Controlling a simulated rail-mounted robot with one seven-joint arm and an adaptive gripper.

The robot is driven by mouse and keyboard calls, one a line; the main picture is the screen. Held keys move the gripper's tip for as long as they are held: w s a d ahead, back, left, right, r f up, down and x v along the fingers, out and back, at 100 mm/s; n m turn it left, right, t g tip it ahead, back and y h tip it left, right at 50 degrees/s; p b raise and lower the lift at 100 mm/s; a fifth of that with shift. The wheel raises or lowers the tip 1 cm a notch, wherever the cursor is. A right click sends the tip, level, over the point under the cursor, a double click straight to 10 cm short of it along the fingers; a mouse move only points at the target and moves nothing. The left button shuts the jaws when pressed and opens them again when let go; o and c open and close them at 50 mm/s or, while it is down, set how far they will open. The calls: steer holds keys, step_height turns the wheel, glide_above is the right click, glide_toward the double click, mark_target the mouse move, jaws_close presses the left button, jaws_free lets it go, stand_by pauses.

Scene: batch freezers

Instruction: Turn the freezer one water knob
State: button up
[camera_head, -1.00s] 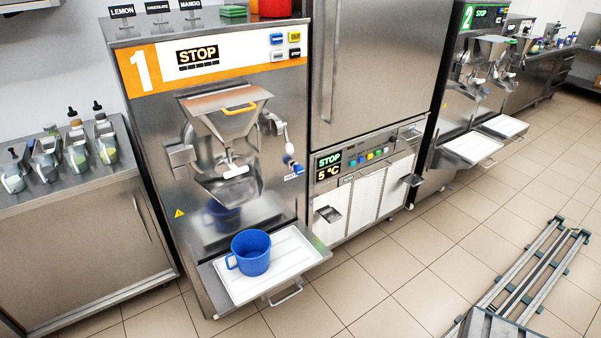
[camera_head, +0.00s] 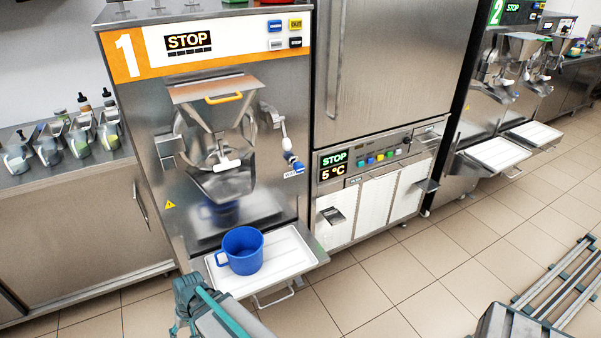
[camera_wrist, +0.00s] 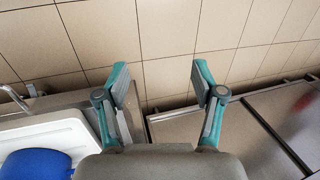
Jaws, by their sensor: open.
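Freezer one (camera_head: 215,130) stands left of centre in the head view, with an orange and white panel marked 1 and STOP. Its small blue water knob (camera_head: 298,166) is on the right side of the steel front, below a white-ended lever (camera_head: 286,143). My gripper (camera_head: 186,296) shows at the bottom of the head view, low in front of the freezer's tray and well below and left of the knob. In the wrist view my gripper (camera_wrist: 160,82) has its two teal fingers spread, with only floor between them. The knob is not in the wrist view.
A blue mug (camera_head: 242,250) stands on the white tray (camera_head: 287,257) that juts out below freezer one; it also shows in the wrist view (camera_wrist: 36,164). A steel cabinet (camera_head: 375,180) stands to the right. Tiled floor in front is mostly clear.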

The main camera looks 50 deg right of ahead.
steer(key=w+d+r+m+t, duration=0.3)
steer(key=w+d+r+m, duration=0.15)
steer(key=d, duration=0.35)
steer(key=w+d+r+m+t, duration=0.35)
steer(key=d+m, duration=0.25)
steer(key=d, duration=0.3)
steer(key=w+d+r+m+t, duration=0.35)
steer(key=d+r+m, duration=0.2)
steer(key=d, duration=0.25)
steer(key=m+t+h+p, duration=0.4)
steer(key=m+h, duration=0.7)
steer(key=m, duration=0.8)
glide_toward(300, 169)
steer(key=shift+t, duration=0.3)
steer(key=x, duration=0.7)
steer(key=b+x, duration=0.1)
steer(key=x, duration=0.2)
steer(key=shift+w+d+f, duration=0.15)
steer(key=shift+d+f, duration=0.1)
steer(key=shift+f, duration=0.1)
